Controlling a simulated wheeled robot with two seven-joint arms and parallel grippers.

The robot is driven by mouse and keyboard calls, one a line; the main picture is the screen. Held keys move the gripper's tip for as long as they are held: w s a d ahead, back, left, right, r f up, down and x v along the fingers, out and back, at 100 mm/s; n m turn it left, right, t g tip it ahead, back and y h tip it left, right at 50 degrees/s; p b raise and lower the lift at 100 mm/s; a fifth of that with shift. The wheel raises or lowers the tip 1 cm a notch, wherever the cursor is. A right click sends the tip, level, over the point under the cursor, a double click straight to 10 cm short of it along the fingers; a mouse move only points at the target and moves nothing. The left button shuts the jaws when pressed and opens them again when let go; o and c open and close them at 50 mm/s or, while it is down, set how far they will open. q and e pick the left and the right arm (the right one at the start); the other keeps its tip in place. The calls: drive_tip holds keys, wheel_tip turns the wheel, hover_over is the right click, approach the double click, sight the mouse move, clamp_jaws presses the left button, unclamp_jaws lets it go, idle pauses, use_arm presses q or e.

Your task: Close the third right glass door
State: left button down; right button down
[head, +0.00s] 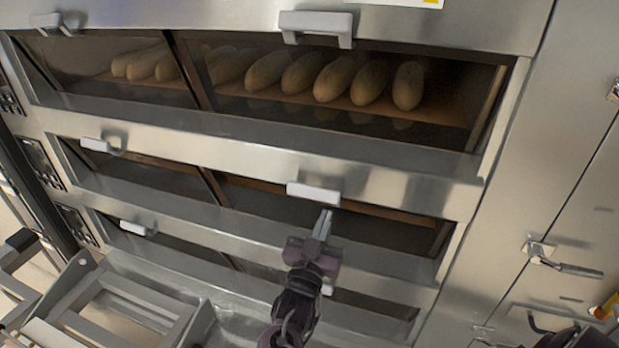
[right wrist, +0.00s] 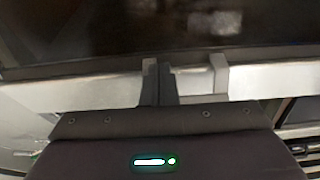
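The oven's right column shows three glass doors: an upper one (head: 290,112) with loaves behind it, a middle one (head: 385,232) and a lower one (head: 375,308). The middle door's pale handle (head: 313,193) is just above my right gripper (head: 322,224). The lower door's handle (head: 327,290) is mostly hidden by my right arm, which also covers part of that door. In the right wrist view my right gripper's fingers (right wrist: 159,82) are together, with nothing visible between them. A grey handle bracket (right wrist: 218,76) is just right of them; contact is unclear. My left gripper is not in view.
Left glass doors with handles (head: 102,146) adjoin the right ones. A grey metal frame (head: 70,300) stands at the lower left, close to the oven front. A steel cabinet with a latch handle (head: 565,266) is on the right.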

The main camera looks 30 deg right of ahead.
drive_tip(key=r+v, duration=0.1)
drive_tip(key=v, duration=0.7)
drive_tip(key=shift+s+a, duration=0.25)
drive_tip(key=shift+a, duration=0.2)
drive_tip(key=shift+f, duration=0.1)
drive_tip(key=shift+w+d, duration=0.1)
drive_tip(key=f+x, duration=0.1)
drive_tip(key=x, duration=0.9)
drive_tip(key=shift+d+f+b, duration=0.2)
drive_tip(key=shift+b, duration=0.1)
